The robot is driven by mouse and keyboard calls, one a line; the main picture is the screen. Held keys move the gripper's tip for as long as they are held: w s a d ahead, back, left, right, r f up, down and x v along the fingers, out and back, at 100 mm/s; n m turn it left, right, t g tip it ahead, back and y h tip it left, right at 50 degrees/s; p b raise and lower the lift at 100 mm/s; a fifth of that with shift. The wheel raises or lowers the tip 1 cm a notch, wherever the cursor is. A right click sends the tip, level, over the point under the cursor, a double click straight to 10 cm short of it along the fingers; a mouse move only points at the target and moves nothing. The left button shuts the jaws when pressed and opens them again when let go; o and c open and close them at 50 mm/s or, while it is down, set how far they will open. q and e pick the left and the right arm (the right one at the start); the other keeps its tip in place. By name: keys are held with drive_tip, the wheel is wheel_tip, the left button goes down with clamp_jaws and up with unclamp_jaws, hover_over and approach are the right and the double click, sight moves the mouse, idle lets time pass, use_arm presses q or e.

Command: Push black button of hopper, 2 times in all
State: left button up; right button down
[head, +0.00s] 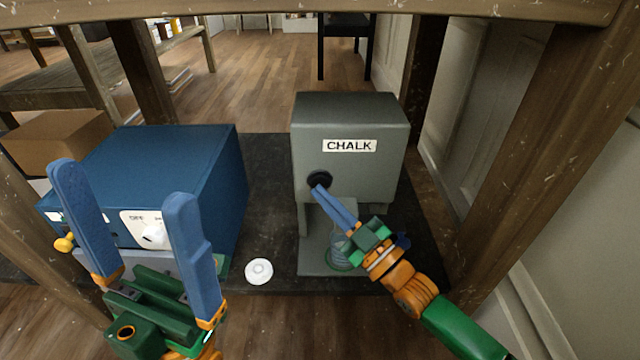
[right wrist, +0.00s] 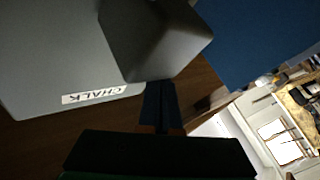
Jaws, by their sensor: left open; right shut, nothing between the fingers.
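The hopper (head: 350,115) is a grey box labelled CHALK, standing on a dark mat. Its round black button (head: 319,179) is on the front face, at the lower left. My right gripper (head: 318,188) is shut and empty, with its fingertips at the button's lower edge; I cannot tell whether they press it. In the right wrist view the hopper (right wrist: 50,50) fills the upper left, and the shut fingers (right wrist: 159,90) show in the middle. A clear glass (head: 340,252) is on the hopper's base, partly hidden by my right gripper. My left gripper (head: 125,215) is open and empty, in front of the blue box.
A blue box (head: 165,165) with a white dial (head: 152,236) and a yellow knob (head: 65,243) stands left of the hopper. A white round disc (head: 259,271) lies between them near the mat's front edge. Wooden table legs (head: 515,165) and the tabletop edge (head: 300,8) frame the space.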

drive_tip(key=shift+w, duration=0.35)
idle(0.6)
drive_tip(key=shift+s+p, duration=0.5)
drive_tip(key=shift+s, duration=0.25)
drive_tip(key=s+p, duration=0.3)
drive_tip(key=s, duration=0.2)
drive_tip(key=shift+p, duration=0.4)
